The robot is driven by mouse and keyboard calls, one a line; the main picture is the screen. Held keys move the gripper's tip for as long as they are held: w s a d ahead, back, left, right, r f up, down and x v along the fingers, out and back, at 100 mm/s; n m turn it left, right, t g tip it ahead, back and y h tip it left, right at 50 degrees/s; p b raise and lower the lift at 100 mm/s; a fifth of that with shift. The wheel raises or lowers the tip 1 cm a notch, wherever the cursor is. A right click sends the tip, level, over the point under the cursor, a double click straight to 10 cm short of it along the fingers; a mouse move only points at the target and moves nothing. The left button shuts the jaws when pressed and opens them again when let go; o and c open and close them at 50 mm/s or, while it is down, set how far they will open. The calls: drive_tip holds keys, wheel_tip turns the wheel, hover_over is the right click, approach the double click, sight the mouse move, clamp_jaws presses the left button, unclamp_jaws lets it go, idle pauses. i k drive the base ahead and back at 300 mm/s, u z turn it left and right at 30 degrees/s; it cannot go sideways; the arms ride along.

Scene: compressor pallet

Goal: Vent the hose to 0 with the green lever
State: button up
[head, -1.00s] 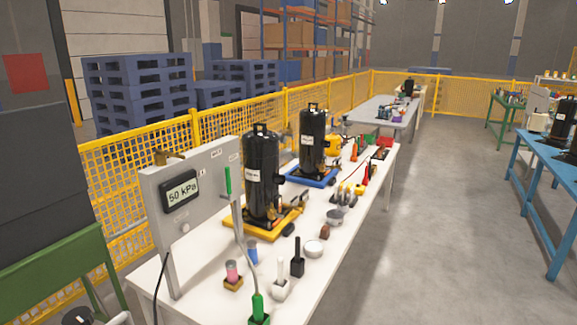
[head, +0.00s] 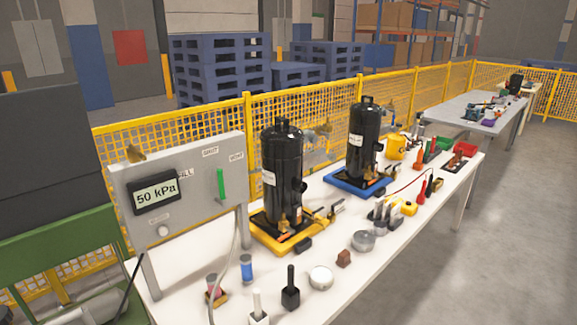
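The grey panel (head: 190,195) stands at the left end of the white table. Its display (head: 156,195) reads 50 kPa. The green lever (head: 221,185) is upright on the panel's right part, below the SHUT label (head: 210,151) and left of the VENT label (head: 236,156). A pale hose (head: 217,283) runs down in front of the panel and out of the bottom of the picture; its lower end is hidden. My gripper is not in view.
A black cylinder on a yellow base (head: 283,175) and another on a blue base (head: 364,145) stand right of the panel. Small tools and cups crowd the white table (head: 405,240). A yellow mesh fence (head: 345,110) runs behind. The floor at right is clear.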

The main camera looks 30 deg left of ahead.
sight(221, 201)
drive_tip(key=u, duration=0.85)
drive_tip(key=i, duration=0.75)
drive_tip(key=u, duration=1.15)
drive_tip(key=i, duration=0.35)
drive_tip(key=u, duration=0.2)
